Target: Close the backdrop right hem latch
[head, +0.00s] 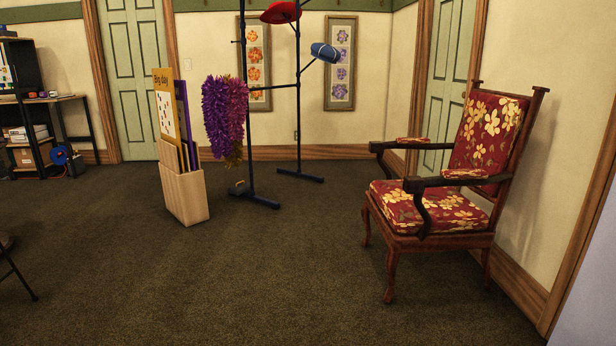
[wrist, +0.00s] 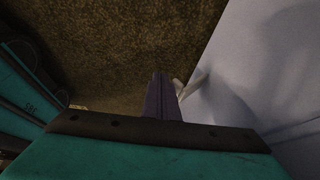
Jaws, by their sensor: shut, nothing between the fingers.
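The pale blue-grey backdrop (wrist: 260,70) fills the right side of the wrist view, and part of it (head: 592,290) shows at the lower right edge of the head view. A small pale, slanted piece (wrist: 193,83) at the backdrop's left edge looks like the hem latch. My gripper (wrist: 158,76) is shut with nothing held, its dark fingers just left of this piece. They overlap its lower end in the picture, and I cannot tell whether they touch it. The latch's position is not clear. My gripper does not show in the head view.
A red floral armchair (head: 440,210) stands at the right of the head view. A wooden bin of signs (head: 184,195) and a dark rack (head: 299,110) with hats and a purple garland (head: 223,112) stand farther back. The carpet (head: 270,280) in front is clear.

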